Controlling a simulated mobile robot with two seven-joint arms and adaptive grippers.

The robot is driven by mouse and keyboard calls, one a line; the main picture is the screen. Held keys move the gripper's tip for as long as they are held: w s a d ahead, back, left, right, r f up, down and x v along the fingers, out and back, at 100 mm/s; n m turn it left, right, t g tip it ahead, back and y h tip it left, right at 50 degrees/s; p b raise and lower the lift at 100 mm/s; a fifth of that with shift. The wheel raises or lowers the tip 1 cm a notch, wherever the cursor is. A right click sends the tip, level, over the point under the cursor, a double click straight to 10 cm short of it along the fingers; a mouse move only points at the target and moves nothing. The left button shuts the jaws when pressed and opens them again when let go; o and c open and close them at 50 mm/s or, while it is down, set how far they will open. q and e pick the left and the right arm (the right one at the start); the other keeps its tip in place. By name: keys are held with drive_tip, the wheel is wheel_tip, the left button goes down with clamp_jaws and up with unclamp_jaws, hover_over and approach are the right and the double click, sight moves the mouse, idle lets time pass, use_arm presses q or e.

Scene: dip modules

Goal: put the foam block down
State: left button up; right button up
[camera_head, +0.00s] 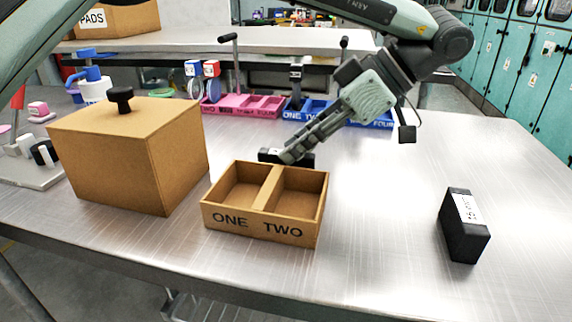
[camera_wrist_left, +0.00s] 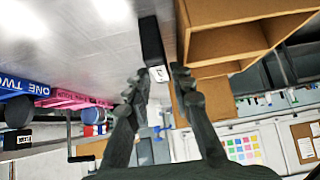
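My left gripper (camera_head: 290,155) reaches down from the upper right in the head view, just behind the wooden two-compartment box marked ONE and TWO (camera_head: 262,232). A black foam block (camera_head: 302,160) is at its fingertips, its lower part hidden behind the box's back wall. In the left wrist view the fingers (camera_wrist_left: 160,76) stand apart by about the block's thickness, with the black block (camera_wrist_left: 151,42) and its white label between them. They appear shut on it; contact with the table is hidden. Both box compartments look empty. My right gripper is not in view.
A second black block (camera_head: 462,230) with a white label stands alone at the right. A large wooden box with a black knob (camera_head: 125,150) stands at the left. Pink (camera_head: 250,106) and blue (camera_head: 310,112) divided trays lie behind. The table's right middle is clear.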

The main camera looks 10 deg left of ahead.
use_arm(q)
drive_tip(key=shift+a+f, duration=0.4)
drive_tip(key=shift+a, duration=0.1)
clamp_jaws()
